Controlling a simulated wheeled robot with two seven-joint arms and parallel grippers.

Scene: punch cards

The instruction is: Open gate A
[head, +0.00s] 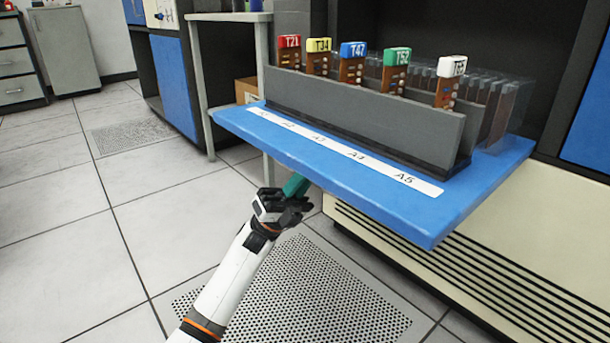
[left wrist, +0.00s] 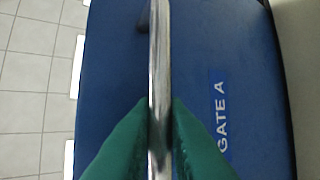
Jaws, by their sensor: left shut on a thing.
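A blue panel (left wrist: 225,50) lettered GATE A fills most of the left wrist view. A metal bar handle (left wrist: 160,60) runs lengthwise across the middle of that view, in front of the panel. My left gripper (left wrist: 160,120) has its green fingers closed on the bar from both sides. In the head view my left gripper (head: 296,185) is just below the front edge of the blue shelf (head: 435,215). The bar and the GATE A lettering are hidden in the head view. My right gripper is not in view.
On the shelf stands a grey rack (head: 360,115) with several cards topped by coloured tags. A white strip (head: 340,150) labelled A1 to A5 lies along the front. A cream vented cabinet front (head: 480,275) is below. Open tiled floor (head: 60,200) lies to the left.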

